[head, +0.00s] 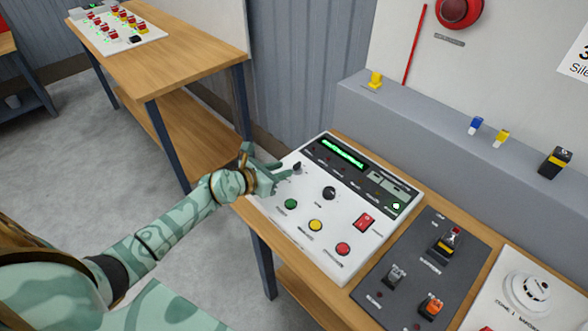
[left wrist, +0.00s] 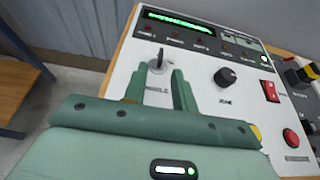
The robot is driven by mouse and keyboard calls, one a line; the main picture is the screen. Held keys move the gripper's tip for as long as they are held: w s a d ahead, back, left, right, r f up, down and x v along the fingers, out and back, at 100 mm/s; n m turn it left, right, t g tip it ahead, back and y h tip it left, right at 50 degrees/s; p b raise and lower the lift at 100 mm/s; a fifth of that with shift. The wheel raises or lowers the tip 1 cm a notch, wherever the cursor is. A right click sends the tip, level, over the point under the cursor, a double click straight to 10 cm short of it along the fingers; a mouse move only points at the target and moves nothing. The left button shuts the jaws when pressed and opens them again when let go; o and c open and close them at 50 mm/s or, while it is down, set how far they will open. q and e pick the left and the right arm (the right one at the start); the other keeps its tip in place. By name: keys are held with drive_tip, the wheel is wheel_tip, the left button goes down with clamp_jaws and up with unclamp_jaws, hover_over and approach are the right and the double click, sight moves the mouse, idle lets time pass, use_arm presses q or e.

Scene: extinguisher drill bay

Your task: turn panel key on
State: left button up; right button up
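The white control panel (head: 318,235) lies on a wooden bench and has a green lit display. Its panel key (head: 297,167) is a small dark key switch near the panel's upper left. The key also shows in the left wrist view (left wrist: 159,58), just beyond the fingertips and in line with the gap between them. My left gripper (head: 284,173) is at the panel's left edge, close to the key. In the left wrist view its two green fingers (left wrist: 160,72) are apart, with nothing held between them. Whether a finger touches the key I cannot tell. My right gripper is not in view.
A black knob (head: 329,193), green, yellow and red buttons and a red rocker switch (head: 364,221) are on the same panel. A dark switch plate (head: 425,265) lies to the right. A grey ledge (head: 420,125) runs behind the bench.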

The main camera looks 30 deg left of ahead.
sight(294, 166)
use_arm(q)
drive_tip(key=b+x, duration=0.1)
drive_tip(key=x, duration=0.4)
drive_tip(key=shift+w+d+f+b, duration=0.15)
drive_tip(key=shift+w+b, duration=0.2)
drive_tip(key=shift+b, duration=0.05)
clamp_jaws()
